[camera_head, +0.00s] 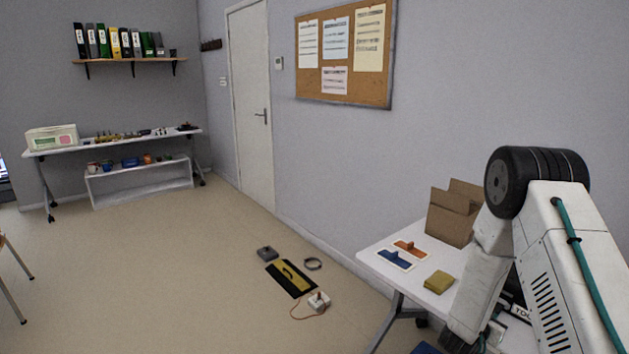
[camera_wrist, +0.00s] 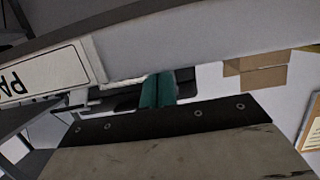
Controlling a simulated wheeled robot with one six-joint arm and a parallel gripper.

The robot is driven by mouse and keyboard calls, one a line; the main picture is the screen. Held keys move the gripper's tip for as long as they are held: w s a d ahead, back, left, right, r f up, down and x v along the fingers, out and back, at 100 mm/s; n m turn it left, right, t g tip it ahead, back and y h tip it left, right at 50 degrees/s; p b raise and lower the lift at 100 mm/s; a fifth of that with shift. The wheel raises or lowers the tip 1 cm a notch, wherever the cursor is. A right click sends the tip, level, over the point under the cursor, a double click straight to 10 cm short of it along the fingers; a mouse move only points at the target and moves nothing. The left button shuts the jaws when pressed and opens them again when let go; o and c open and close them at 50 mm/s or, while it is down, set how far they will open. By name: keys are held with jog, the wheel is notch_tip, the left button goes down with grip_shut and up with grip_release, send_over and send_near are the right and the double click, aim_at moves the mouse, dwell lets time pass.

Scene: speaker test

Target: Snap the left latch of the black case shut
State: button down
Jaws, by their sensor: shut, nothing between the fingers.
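My gripper (camera_wrist: 158,90) shows in the wrist view as two teal fingertips pressed together, with dark parts at both sides. It is shut and empty. In the head view my arm covers the right side, and I cannot make out the fingertips there. I cannot identify the black case or its left latch in either view. Dark parts beside a partly hidden label show behind my arm in the head view, too covered to name. How far my gripper is from the latch cannot be told.
A black and yellow flat object (camera_head: 291,279) and a white socket box (camera_head: 319,301) lie on the floor.

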dwell(0.4)
jog(key=f+v, duration=0.1)
jog(key=v, duration=0.5)
jog(key=shift+s+a+f, duration=0.2)
jog(key=shift+s+a, duration=0.1)
jog(key=shift+a, duration=0.15)
jog(key=w+a+r+y, duration=0.4)
jog(key=a+r, duration=0.1)
jog(key=r, duration=0.2)
jog(key=s+a+r+n+g+y, duration=0.1)
jog(key=s+a+r+n+y, duration=0.25)
jog(key=a+r, duration=0.35)
jog(key=s+a+r+n+y, duration=0.25)
jog(key=a+r+y, duration=0.25)
jog(key=r, duration=0.3)
jog(key=s+r+n+g, duration=0.1)
jog(key=s+r+g, duration=0.1)
jog(key=s, duration=0.8)
jog(key=s+r+n+g, duration=0.2)
jog(key=s+r, duration=0.3)
jog(key=s, duration=0.6)
jog(key=s+r+n+g, duration=0.1)
jog(key=s+r+g, duration=0.2)
jog(key=s, duration=0.8)
jog(key=shift+a+r+n, duration=0.25)
jog(key=shift+r+n, duration=0.05)
jog(key=shift+r, duration=0.15)
